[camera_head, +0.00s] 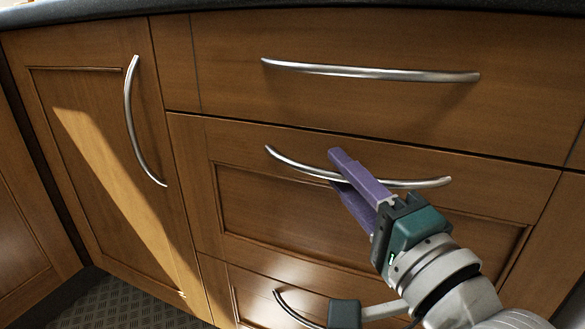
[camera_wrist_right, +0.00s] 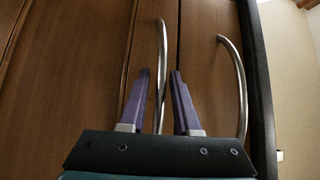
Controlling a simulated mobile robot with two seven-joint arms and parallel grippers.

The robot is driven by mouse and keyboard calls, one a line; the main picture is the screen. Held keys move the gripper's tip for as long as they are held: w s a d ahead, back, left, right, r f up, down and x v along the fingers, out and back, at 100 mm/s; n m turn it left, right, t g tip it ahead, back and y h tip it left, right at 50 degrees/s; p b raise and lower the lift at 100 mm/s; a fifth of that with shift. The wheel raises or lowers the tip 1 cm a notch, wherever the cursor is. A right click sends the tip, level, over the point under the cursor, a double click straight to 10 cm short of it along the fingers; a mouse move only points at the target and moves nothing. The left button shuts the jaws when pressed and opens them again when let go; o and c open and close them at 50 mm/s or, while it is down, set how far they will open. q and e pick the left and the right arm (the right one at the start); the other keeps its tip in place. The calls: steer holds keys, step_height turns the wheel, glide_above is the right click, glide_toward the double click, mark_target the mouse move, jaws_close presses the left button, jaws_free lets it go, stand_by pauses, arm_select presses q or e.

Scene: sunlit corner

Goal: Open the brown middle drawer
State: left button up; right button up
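The brown middle drawer (camera_head: 270,205) is closed, its wooden front in line with the fronts around it. Its curved silver handle (camera_head: 290,162) runs across its upper part. My right gripper (camera_head: 337,172) is at the handle near its middle, with one purple finger above the bar and one below. In the right wrist view the handle (camera_wrist_right: 161,50) passes between the two fingers (camera_wrist_right: 161,73). A gap shows between the bar and the right finger; the bar is close to the left finger. My left gripper is not in view.
A top drawer (camera_head: 380,40) with its own silver handle (camera_head: 370,73) is above, under a dark countertop (camera_head: 300,5). A lower drawer handle (camera_head: 295,310) is below. A cabinet door (camera_head: 90,140) with a vertical handle is on the left. Patterned floor (camera_head: 120,305) shows bottom left.

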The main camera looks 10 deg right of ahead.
steer(key=shift+w+a, duration=0.1)
steer(key=shift+w, duration=0.3)
jaws_close()
stand_by(1.2)
